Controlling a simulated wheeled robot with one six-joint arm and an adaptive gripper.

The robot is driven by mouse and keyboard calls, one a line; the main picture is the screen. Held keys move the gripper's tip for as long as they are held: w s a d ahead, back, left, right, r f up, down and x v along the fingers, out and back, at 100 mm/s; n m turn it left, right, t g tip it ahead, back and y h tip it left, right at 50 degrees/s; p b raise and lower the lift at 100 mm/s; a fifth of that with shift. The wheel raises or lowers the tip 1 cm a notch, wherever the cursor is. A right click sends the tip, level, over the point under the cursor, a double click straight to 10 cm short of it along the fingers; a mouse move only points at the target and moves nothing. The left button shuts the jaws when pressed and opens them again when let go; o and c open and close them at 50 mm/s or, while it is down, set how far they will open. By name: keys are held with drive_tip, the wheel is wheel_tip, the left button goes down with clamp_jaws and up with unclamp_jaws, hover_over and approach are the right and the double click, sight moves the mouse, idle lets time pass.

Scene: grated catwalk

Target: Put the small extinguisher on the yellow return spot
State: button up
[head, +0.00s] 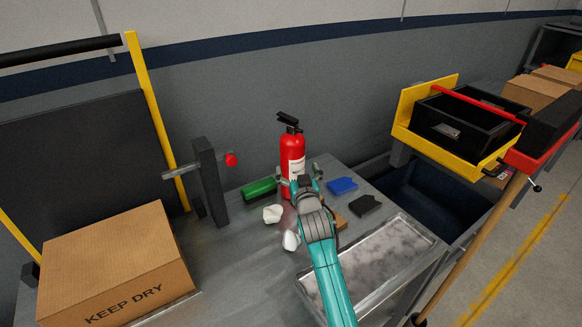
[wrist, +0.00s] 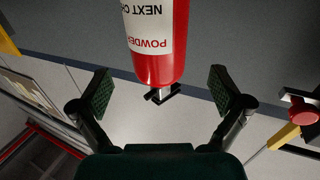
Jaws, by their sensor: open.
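The small extinguisher (head: 292,156) is a red cylinder with a white label and a black handle on top. It stands upright on the grey bench, and it also shows upside down in the wrist view (wrist: 160,58). My gripper (head: 301,179) is open in front of it, covering its lower part in the head view. In the wrist view the two dark fingers have a gap on either side of the extinguisher. I cannot tell how far it reaches between them. I cannot make out a yellow return spot on the bench.
Beside the extinguisher lie a green object (head: 258,188), crumpled white pieces (head: 272,213), a blue item (head: 342,186) and a dark item (head: 365,205). A shallow metal tray (head: 310,289) lies front right, a cardboard box (head: 115,262) left. A black post (head: 209,180) stands near.

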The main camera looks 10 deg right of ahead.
sight(292, 150)
drive_tip(key=shift+w+d+r, duration=0.1)
drive_tip(key=shift+w+d, duration=0.05)
drive_tip(key=shift+w, duration=1.35)
drive_tip(key=shift+w+d+f, duration=0.1)
drive_tip(key=shift+w+d, duration=0.05)
drive_tip(key=shift+w, duration=1.4)
drive_tip(key=shift+w+d+r, duration=0.1)
drive_tip(key=shift+w+d, duration=0.05)
drive_tip(key=shift+w, duration=1.35)
drive_tip(key=c, duration=1.3)
drive_tip(key=shift+r, duration=0.35)
drive_tip(key=c, duration=0.4)
